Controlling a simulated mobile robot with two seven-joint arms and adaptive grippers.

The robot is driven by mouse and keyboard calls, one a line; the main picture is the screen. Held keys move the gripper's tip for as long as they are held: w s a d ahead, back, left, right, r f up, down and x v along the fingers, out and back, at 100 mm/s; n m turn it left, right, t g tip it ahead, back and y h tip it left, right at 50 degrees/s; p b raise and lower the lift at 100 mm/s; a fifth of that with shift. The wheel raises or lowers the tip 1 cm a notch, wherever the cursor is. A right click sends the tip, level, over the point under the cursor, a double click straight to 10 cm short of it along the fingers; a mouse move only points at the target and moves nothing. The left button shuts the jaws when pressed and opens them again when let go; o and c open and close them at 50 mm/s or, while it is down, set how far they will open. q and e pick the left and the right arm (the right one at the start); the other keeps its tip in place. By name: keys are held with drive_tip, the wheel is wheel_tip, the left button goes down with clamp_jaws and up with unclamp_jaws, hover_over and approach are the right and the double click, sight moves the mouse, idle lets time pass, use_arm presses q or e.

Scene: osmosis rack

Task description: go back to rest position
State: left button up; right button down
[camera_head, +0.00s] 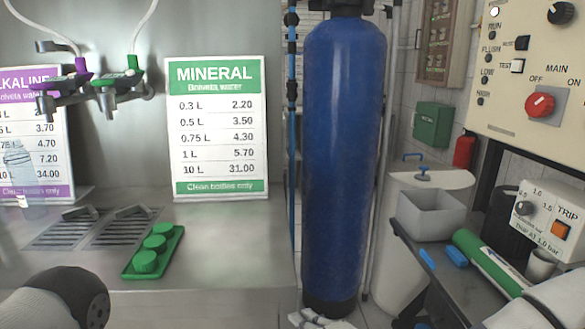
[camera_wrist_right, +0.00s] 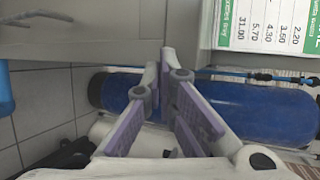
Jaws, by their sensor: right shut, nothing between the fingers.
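In the right wrist view my right gripper (camera_wrist_right: 166,62) is shut and empty, its purple-padded fingers brought together at the tips. It points across the tall blue tank (camera_wrist_right: 240,105), apart from it as far as I can tell. In the head view only a pale bit, likely of this gripper (camera_head: 318,320), shows at the bottom edge, below the blue tank (camera_head: 343,160). A pale link of my left arm with a dark round joint shows at the lower left. My left gripper is out of view.
A steel counter holds a green tray (camera_head: 153,252) with green caps, drain grates and a clear bottle (camera_head: 22,180). Taps hang above. A MINERAL price sign (camera_head: 217,128) stands behind. At right are a grey bin (camera_head: 431,214), a green tube (camera_head: 487,262) and a control panel (camera_head: 525,75).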

drive_tip(key=s+d+f+n+g+h, duration=0.15)
drive_tip(key=s+f+n+g, duration=0.3)
drive_tip(key=s+f, duration=0.55)
drive_tip(key=s+d+f+n+g, duration=0.3)
drive_tip(key=s+f+g, duration=0.3)
drive_tip(key=s, duration=0.8)
drive_tip(key=s+d+f+n+g+h, duration=0.2)
drive_tip(key=s+d+n+g+h, duration=0.2)
drive_tip(key=s+d, duration=1.1)
drive_tip(key=shift+s+d+n+h+p, duration=0.3)
drive_tip(key=shift+s+n+h, duration=0.25)
drive_tip(key=shift+s+n, duration=0.5)
drive_tip(key=shift+s+a+m, duration=0.1)
drive_tip(key=shift+s+m, duration=0.05)
drive_tip(key=shift+m, duration=0.15)
